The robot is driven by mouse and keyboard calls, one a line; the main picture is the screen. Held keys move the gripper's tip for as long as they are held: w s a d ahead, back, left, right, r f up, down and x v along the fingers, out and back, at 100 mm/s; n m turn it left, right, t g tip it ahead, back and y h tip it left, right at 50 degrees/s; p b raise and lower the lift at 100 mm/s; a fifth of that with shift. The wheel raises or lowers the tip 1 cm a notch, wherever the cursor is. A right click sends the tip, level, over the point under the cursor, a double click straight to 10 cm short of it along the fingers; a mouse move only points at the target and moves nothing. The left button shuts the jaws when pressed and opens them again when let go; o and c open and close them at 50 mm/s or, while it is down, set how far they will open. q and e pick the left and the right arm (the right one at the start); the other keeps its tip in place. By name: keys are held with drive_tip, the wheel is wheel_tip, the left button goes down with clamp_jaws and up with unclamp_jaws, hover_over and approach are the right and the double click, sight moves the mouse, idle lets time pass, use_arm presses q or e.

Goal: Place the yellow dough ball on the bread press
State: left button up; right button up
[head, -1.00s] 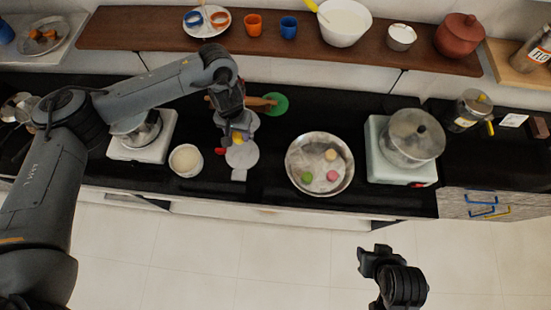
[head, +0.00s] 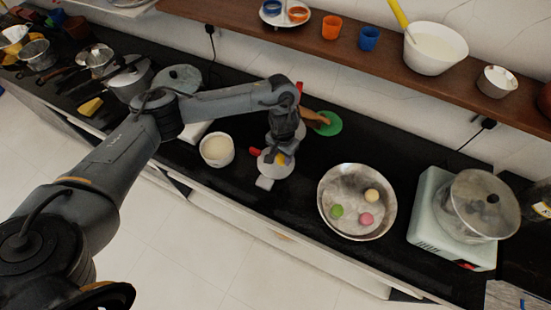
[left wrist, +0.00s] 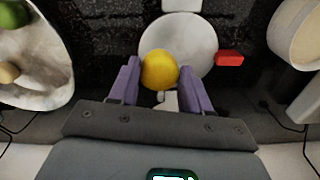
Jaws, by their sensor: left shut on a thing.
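The yellow dough ball (left wrist: 159,70) sits between the purple fingers of my left gripper (left wrist: 160,82), which is shut on it. In the head view the ball (head: 281,159) shows as a small yellow patch under the gripper (head: 284,156). The bread press (left wrist: 195,38) is a round pale grey plate with a red part at its side. In the head view the bread press (head: 270,170) lies below the gripper. The ball overlaps the plate's near edge in the wrist view; I cannot tell whether it touches. My right gripper is out of view.
A metal bowl (head: 334,222) with green, pink and cream balls stands right of the press. A white bowl (head: 217,150) stands left. A green disc (head: 328,124) lies behind. A pot (head: 480,203) on a burner is further right. A wooden shelf (head: 380,62) runs along the back.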

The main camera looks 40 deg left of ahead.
use_arm(q)
drive_tip(key=a+f, duration=0.1)
drive_tip(key=a+b, duration=0.1)
drive_tip(key=w+a+f, duration=0.1)
drive_tip(key=a, duration=0.1)
drive_tip(key=shift+w+f, duration=0.1)
drive_tip(key=shift+f, duration=0.2)
drive_tip(key=shift+d+f+b, duration=0.1)
drive_tip(key=shift+f+b, duration=1.1)
drive_tip(key=shift+f, duration=0.8)
drive_tip(key=o, duration=0.9)
drive_tip(key=shift+f, duration=0.1)
drive_tip(key=shift+o, duration=0.2)
